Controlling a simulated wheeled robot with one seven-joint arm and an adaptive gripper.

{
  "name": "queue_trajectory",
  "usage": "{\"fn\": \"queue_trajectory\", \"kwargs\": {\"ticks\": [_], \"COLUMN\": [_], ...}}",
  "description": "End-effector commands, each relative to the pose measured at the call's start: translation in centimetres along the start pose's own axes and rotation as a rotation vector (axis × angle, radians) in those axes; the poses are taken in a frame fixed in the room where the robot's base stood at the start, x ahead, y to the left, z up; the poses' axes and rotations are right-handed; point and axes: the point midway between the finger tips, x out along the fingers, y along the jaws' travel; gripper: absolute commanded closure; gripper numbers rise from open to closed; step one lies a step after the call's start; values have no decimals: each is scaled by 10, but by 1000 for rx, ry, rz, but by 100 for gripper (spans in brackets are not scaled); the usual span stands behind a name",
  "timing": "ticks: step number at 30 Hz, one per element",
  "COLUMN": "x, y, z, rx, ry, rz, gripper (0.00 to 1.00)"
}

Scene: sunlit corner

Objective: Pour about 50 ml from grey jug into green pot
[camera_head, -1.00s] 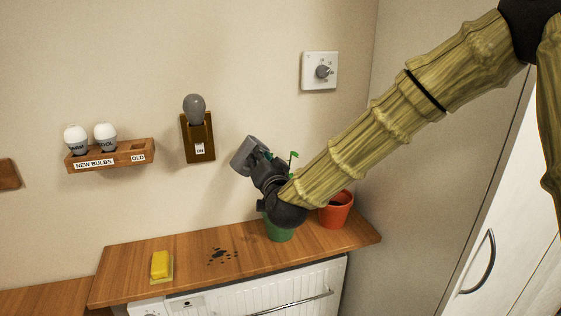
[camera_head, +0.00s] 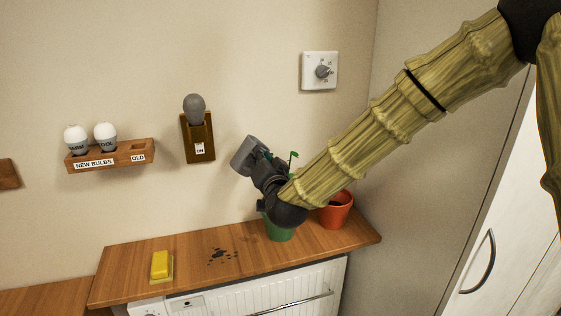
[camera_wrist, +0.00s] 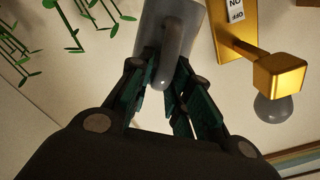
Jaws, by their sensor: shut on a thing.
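The grey jug (camera_head: 246,154) is held tilted above the counter, near the green pot. It also shows in the wrist view (camera_wrist: 181,22), where its handle lies between the fingers. My gripper (camera_head: 266,166) is shut on the jug; its fingers show in the wrist view (camera_wrist: 170,88). The green pot (camera_head: 280,233) stands on the counter under my wrist, which hides its top. Green stems (camera_wrist: 88,28) show at the upper left of the wrist view. The jug's mouth and any liquid cannot be seen.
An orange pot (camera_head: 337,212) stands right of the green pot on the wooden counter (camera_head: 190,262). Dark spots (camera_head: 222,256) and a yellow sponge-like block (camera_head: 161,265) lie to the left. A bulb fixture (camera_head: 197,135) and a bulb rack (camera_head: 110,155) are on the wall.

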Motion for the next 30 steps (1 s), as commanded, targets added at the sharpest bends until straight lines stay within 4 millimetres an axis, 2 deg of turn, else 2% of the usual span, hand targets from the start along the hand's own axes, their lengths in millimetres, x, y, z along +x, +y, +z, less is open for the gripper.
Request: {"fn": "queue_trajectory", "kwargs": {"ticks": [4, 15, 30], "x": [0, 0, 1], "y": [-4, 1, -12], "z": [-2, 29, 49], "rx": [-33, -194, -438], "ry": [1, -2, -3], "rz": [-2, -2, 0], "gripper": [100, 100, 100]}}
